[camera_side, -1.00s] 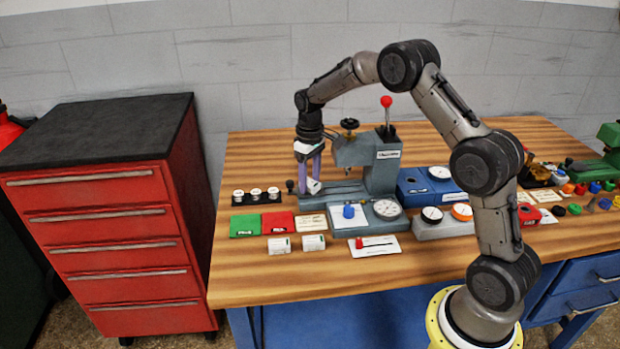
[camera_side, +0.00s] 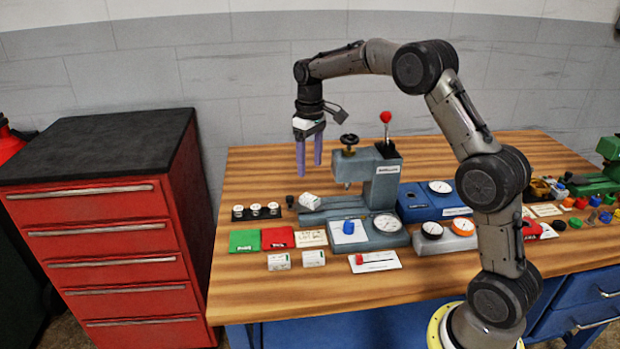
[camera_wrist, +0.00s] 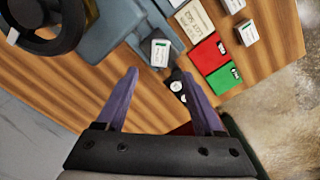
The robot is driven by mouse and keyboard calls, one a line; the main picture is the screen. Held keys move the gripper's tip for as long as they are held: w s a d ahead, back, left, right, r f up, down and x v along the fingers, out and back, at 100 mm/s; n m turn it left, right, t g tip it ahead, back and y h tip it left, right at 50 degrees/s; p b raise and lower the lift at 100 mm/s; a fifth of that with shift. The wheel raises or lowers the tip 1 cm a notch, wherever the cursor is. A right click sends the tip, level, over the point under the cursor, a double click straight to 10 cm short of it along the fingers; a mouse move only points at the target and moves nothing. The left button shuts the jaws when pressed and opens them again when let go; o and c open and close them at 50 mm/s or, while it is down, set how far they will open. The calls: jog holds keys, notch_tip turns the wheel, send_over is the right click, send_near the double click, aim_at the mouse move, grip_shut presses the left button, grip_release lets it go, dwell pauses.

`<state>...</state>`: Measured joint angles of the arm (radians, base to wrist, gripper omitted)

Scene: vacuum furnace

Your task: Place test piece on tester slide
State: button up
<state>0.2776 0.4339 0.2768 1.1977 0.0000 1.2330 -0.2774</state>
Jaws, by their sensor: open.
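The test piece (camera_side: 311,201), a small white block with a green mark, rests on the left end of the grey tester slide (camera_side: 330,213). In the wrist view the test piece (camera_wrist: 160,52) lies on the grey slide (camera_wrist: 133,41), a little beyond my fingertips. It looks slightly turned, and I cannot tell whether it is fully flat. My gripper (camera_side: 309,173) is open and empty, above the slide and clear of the piece. Its two purple fingers (camera_wrist: 162,72) are spread apart in the wrist view.
The tester body (camera_side: 383,182) with a red-knobbed lever stands right of the gripper. A black rack (camera_side: 256,212) of round pieces is to the left. Green (camera_side: 244,241) and red (camera_side: 278,237) pads and two white blocks (camera_side: 279,261) lie in front. Bare wood lies behind.

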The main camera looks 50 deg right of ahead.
jog(key=s+a+r+t, duration=0.3)
jog(key=s+a+r, duration=0.6)
jog(key=s+r, duration=0.4)
jog(key=s+a+f+t, duration=0.1)
jog(key=s+a+f, duration=0.1)
jog(key=s, duration=0.7)
jog(key=s+a+f+t, duration=0.1)
jog(key=s+a+f, duration=0.1)
jog(key=s, duration=0.8)
jog(key=shift+a+f+t, duration=0.3)
jog(key=shift+a+f, duration=0.1)
jog(key=shift+f, duration=0.5)
